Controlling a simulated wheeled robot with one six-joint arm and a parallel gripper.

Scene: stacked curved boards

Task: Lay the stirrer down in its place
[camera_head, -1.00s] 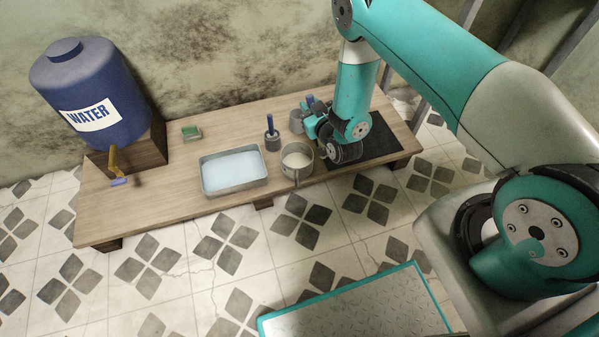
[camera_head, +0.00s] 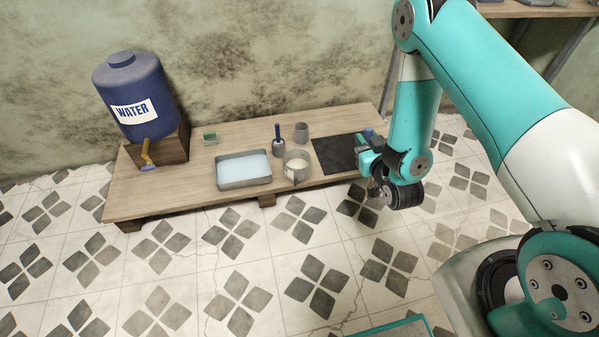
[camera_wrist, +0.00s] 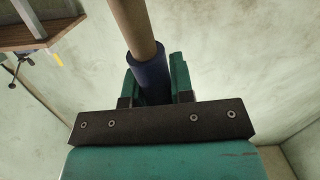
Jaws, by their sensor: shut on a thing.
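My gripper (camera_head: 366,148) is at the right end of the low wooden table, over or beside the right edge of a black mat (camera_head: 334,155). In the wrist view it (camera_wrist: 153,82) is shut on the stirrer, around its blue grip (camera_wrist: 151,72). The stirrer's pale wooden rod (camera_wrist: 131,22) runs out past the top of the wrist picture, so its end is hidden there. In the head view only a bit of blue (camera_head: 369,133) shows above my gripper. I cannot tell which spot is the stirrer's place.
A metal pot (camera_head: 297,172) with pale contents stands left of the mat. Near it are a grey cup (camera_head: 301,135), a blue-handled tool in a grey holder (camera_head: 279,149), and a tray (camera_head: 244,184) of bluish liquid. A blue water barrel (camera_head: 133,88) stands at the left. The mat looks mostly bare.

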